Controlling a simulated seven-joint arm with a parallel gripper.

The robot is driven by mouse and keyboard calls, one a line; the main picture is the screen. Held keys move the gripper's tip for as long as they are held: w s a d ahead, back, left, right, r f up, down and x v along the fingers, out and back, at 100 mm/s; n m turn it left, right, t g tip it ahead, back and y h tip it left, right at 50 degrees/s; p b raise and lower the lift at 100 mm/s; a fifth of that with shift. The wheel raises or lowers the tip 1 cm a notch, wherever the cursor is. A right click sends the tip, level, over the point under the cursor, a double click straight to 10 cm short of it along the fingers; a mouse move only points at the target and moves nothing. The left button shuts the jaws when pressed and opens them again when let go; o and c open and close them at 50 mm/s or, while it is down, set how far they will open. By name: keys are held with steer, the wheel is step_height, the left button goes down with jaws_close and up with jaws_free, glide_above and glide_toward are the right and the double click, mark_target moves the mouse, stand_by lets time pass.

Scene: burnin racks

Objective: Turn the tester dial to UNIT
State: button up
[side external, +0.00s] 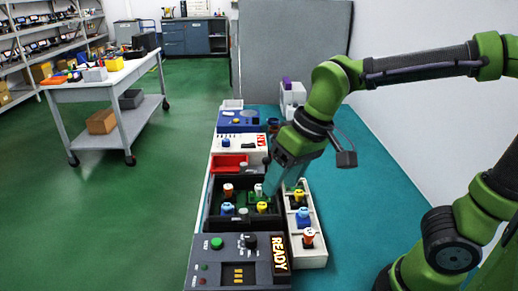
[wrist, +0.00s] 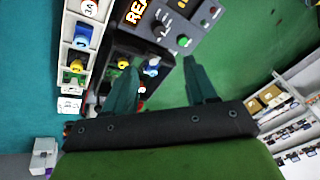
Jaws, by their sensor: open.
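The grey tester (side external: 262,270) stands at the near end of the bench, with a lit READY display (side external: 279,253). Its black dial (side external: 249,241) sits between a green button (side external: 217,243) and the display. In the wrist view the dial (wrist: 163,24) shows near the top, beyond my fingertips. I cannot read the dial's pointer or its labels. My gripper (side external: 284,187) is open and empty, above the rack area behind the tester, apart from the dial. Its two fingers (wrist: 161,68) are spread in the wrist view.
A black rack (side external: 238,222) with several coloured capped parts lies behind the tester. A white tray (side external: 314,248) with more such parts stands to its right. A red bin (side external: 229,165) and a blue-topped unit (side external: 240,122) are farther back. Teal bench surface is clear at right.

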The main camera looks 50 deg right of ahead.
mark_target(251, 237)
steer(key=shift+w+a+n+g+h, duration=0.7)
steer(key=shift+w+a+g+h, duration=0.85)
steer(key=shift+w+a, duration=0.9)
steer(key=f, duration=1)
steer(key=d+f, duration=0.1)
steer(key=f, duration=0.4)
steer(key=shift+f, duration=0.4)
jaws_close()
